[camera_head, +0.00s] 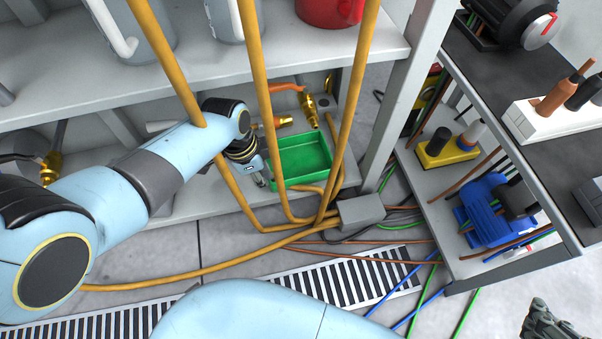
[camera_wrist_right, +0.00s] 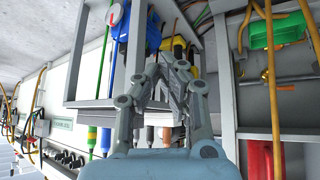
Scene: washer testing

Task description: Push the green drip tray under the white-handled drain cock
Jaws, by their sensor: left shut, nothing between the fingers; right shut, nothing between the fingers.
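The green drip tray (camera_head: 302,160) sits on the lower shelf, beneath orange-handled brass cocks (camera_head: 305,105). It also shows in the right wrist view (camera_wrist_right: 278,31). My left gripper (camera_head: 262,181) is shut and empty, at the tray's left side; whether it touches the tray I cannot tell. A white handle-like bar (camera_head: 160,127) shows behind my left arm, left of the tray; my arm hides any valve body there. My right gripper (camera_head: 542,322) is at the bottom right corner, away from the tray. It is shut and empty in the right wrist view (camera_wrist_right: 167,72).
Yellow hoses (camera_head: 258,105) hang in front of the tray and run to a grey box (camera_head: 361,212) on the floor. A black-handled brass cock (camera_head: 50,167) is at the far left. A cart (camera_head: 500,255) with a blue motor stands on the right.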

